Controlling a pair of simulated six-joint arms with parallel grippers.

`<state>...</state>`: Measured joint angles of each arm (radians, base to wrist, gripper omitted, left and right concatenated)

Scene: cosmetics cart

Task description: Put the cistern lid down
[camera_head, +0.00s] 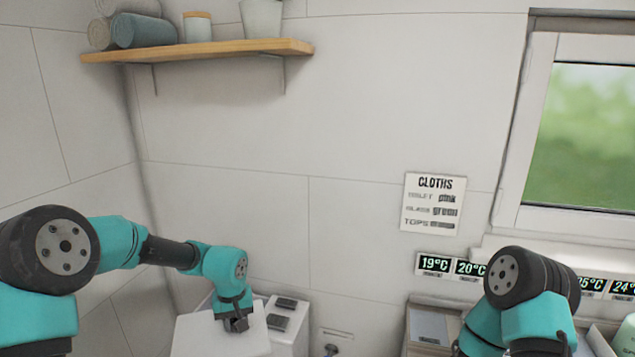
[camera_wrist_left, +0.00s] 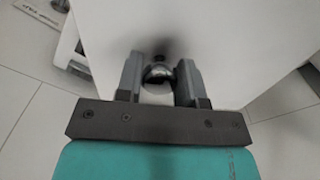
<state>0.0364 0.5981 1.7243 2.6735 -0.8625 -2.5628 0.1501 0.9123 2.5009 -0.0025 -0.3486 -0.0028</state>
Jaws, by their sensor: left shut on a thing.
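The cistern lid (camera_head: 195,341) is a plain white slab low in the head view, and its white face (camera_wrist_left: 235,45) fills much of the left wrist view. My left gripper (camera_head: 236,322) is over the lid. In the left wrist view the gripper's two fingers (camera_wrist_left: 159,82) are closed on either side of a round shiny knob (camera_wrist_left: 158,76) on the lid. A white box that looks like the cistern (camera_head: 292,338) stands just right of the lid, partly hidden by it. I cannot tell whether the lid touches it. My right gripper is out of view.
A wooden shelf (camera_head: 200,50) with rolled towels is above on the wall. A cloths sign (camera_head: 433,203) and temperature displays (camera_head: 452,267) are on the wall at right. My right arm stands low at right, near a tray (camera_head: 430,328).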

